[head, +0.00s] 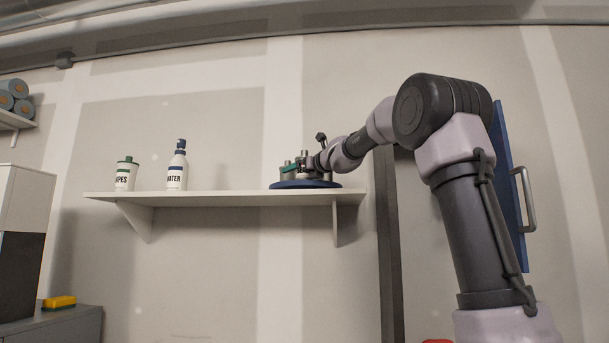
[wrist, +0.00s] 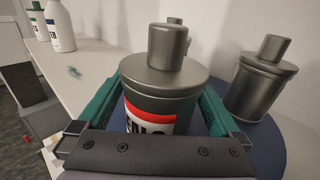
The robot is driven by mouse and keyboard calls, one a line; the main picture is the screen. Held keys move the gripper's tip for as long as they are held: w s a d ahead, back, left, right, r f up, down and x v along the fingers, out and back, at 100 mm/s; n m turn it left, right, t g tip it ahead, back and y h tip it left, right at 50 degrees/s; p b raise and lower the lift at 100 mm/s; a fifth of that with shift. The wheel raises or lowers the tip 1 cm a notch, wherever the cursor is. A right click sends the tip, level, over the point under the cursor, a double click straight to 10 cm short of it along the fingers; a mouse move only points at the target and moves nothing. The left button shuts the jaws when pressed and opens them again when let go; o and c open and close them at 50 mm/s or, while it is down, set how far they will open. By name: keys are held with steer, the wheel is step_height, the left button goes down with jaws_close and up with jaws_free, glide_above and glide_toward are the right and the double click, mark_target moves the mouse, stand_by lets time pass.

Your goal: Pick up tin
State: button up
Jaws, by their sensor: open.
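A grey metal tin (wrist: 165,88) with a knobbed lid and a red-and-white label stands upright on a round blue tray (wrist: 285,150). In the wrist view it sits between the two green fingers of my gripper (wrist: 160,115), which is open around it. The lower part of the tin is hidden by my gripper. A second grey tin (wrist: 258,85) stands to the right on the tray, and the knob of another shows behind the first. In the head view my gripper (head: 296,169) is at the tray (head: 290,185), and the tins there are small and partly hidden.
The white shelf (head: 230,197) holds the tray at its right end. A water bottle (head: 177,170) and a wipes canister (head: 125,175) stand further left, with clear shelf between. The wall is close behind. A yellow sponge (head: 59,302) lies on a grey cabinet at lower left.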

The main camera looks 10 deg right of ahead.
jaws_close()
steer(key=shift+r, duration=0.1)
